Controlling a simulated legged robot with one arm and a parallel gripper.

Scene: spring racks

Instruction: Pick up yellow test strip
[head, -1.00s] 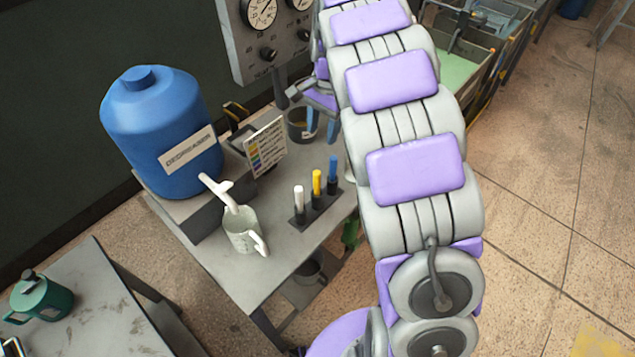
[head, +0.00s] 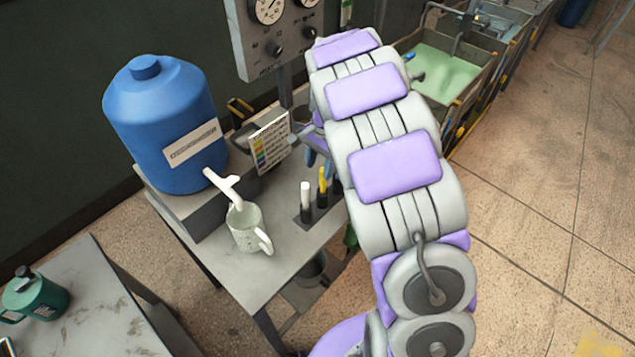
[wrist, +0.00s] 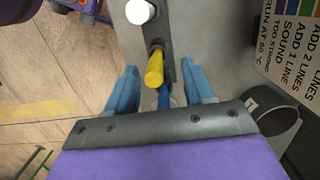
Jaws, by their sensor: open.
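The yellow test strip (head: 322,182) stands upright in a small dark rack (head: 300,222) on the grey table, beside the white strip (head: 304,195). In the wrist view the yellow strip (wrist: 154,68) shows between the tips of my gripper's blue fingers (wrist: 160,78), with a gap on each side. My gripper is open and holds nothing visible. The blue strip (wrist: 163,98) also shows between the fingers, nearer the palm; the white strip (wrist: 139,12) is beyond them. In the head view my arm hides much of the gripper and the rack's right end.
A blue degreaser jug (head: 160,120) stands on a grey block, with a pale jug (head: 248,228) below its spout. A colour-chart card (head: 270,142) stands behind the rack. A dark cup (wrist: 272,118) is close to the right finger in the wrist view.

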